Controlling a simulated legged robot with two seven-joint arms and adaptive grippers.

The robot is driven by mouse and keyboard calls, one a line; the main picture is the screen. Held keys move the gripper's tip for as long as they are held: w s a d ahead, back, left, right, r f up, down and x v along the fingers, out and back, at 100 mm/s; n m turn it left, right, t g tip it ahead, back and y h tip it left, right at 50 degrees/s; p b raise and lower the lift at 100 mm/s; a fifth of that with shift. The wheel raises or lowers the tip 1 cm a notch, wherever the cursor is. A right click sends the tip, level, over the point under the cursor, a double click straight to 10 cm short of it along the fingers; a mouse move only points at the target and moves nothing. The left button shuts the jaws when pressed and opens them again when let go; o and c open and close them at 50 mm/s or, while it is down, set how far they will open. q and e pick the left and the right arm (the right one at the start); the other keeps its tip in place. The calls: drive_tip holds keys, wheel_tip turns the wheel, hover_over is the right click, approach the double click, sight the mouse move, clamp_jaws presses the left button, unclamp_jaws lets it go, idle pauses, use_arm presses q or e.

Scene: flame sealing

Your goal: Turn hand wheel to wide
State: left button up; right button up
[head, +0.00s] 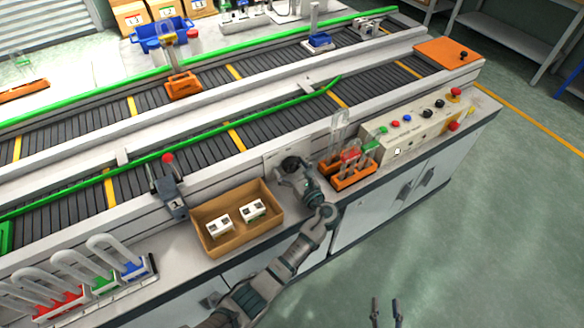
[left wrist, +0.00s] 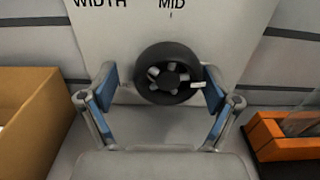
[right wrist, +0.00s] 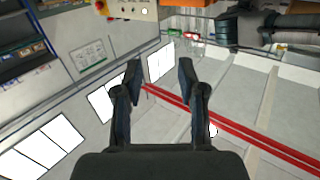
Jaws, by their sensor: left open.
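The hand wheel (left wrist: 169,74) is a black round wheel with a grey spoked hub, on a pale panel (left wrist: 215,30) lettered "WIDTH" and "MID". A short white mark or handle (left wrist: 197,85) sticks out at its right side. In the head view the wheel (head: 291,164) is on the conveyor's front side. My left gripper (left wrist: 160,90) is open, with its blue-padded fingers on either side of the wheel; I cannot tell whether they touch it. My right gripper (head: 385,308) is at the bottom of the head view, away from the wheel. Its fingers (right wrist: 160,75) are apart and empty.
A cardboard box (head: 262,226) with two white blocks stands left of the wheel. An orange rack (head: 352,178) with tubes stands close on the right, beside a control panel (head: 415,127) with buttons. A small post (head: 172,190) stands further left. Open floor lies at the right.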

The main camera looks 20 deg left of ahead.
use_arm(q)
drive_tip(key=c, duration=0.4)
drive_tip(key=shift+d, duration=0.75)
drive_tip(key=c, duration=0.7)
drive_tip(key=shift+w+d, duration=0.1)
drive_tip(key=shift+d, duration=0.05)
drive_tip(key=shift+a, duration=0.3)
drive_tip(key=shift+n, duration=0.3)
drive_tip(key=shift+d+r+n+p, duration=0.1)
drive_tip(key=shift+n+p, duration=0.25)
drive_tip(key=shift+n, duration=1.25)
drive_tip(key=shift+f+n, duration=0.2)
drive_tip(key=shift+n, duration=0.7)
drive_tip(key=shift+d+n, duration=0.1)
drive_tip(key=shift+n, duration=0.5)
use_arm(e)
drive_tip(key=f+g, duration=0.1)
drive_tip(key=d+f, duration=0.1)
drive_tip(key=shift+d+f+g+h, duration=0.1)
drive_tip(key=shift+f+g+h, duration=0.2)
drive_tip(key=shift+g+h, duration=0.1)
use_arm(q)
drive_tip(key=shift+f, duration=0.1)
